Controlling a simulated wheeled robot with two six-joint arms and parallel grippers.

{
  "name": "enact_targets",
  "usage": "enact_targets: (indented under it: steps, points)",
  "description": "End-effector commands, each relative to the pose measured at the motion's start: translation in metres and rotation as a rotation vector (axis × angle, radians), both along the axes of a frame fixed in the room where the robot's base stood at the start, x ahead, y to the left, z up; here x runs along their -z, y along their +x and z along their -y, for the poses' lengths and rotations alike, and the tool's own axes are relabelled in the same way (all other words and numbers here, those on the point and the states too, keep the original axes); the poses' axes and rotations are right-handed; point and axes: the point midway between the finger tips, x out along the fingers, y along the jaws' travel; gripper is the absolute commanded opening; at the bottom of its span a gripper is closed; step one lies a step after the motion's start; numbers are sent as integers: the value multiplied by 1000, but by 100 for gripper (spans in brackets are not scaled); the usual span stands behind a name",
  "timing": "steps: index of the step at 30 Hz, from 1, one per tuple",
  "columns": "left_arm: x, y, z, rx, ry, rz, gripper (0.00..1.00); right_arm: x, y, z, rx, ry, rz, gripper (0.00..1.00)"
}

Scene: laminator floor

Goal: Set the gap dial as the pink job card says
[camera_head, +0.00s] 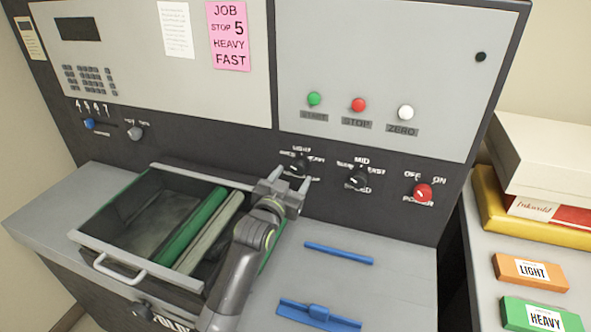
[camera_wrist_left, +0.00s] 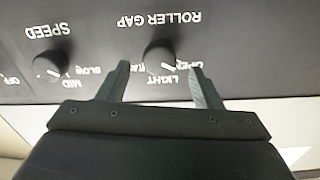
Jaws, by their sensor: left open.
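The pink job card (camera_head: 228,36) on the upper panel reads JOB, STOP 5, HEAVY, FAST. The roller gap dial (camera_head: 299,167) is a black knob on the dark front strip. It shows upside down in the left wrist view (camera_wrist_left: 160,56), with its white mark pointing low right, toward the OPEN and LIGHT labels; the third label is partly hidden. My left gripper (camera_head: 292,176) is open just in front of the dial. In the left wrist view its fingers (camera_wrist_left: 160,72) stand on either side of the dial, apart from it. My right gripper is not in view.
The speed dial (camera_head: 357,178) and red power knob (camera_head: 423,192) sit to the right. An open tray (camera_head: 110,250) with rollers is at left. Blue bars (camera_head: 338,252) lie on the grey deck. LIGHT (camera_head: 530,271) and HEAVY (camera_head: 540,316) boxes are on the right.

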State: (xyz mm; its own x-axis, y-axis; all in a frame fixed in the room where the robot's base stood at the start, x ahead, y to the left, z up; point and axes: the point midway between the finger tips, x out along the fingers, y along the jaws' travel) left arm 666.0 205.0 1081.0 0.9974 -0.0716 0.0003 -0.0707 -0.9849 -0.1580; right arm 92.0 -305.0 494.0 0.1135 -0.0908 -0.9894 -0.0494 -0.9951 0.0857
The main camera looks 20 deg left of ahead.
Motion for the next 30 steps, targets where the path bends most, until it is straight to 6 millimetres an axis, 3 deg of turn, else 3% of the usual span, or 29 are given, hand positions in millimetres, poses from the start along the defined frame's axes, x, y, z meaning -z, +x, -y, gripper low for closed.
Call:
enact_targets:
  steps: [9, 20, 30]
  points:
    - [0, 28, 2, 0, 0, -1, 59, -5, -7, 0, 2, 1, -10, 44]
    - [0, 31, 2, 0, -1, 0, 59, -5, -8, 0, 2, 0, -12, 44]
    - [0, 30, 2, 0, 0, -1, 16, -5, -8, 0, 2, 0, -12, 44]
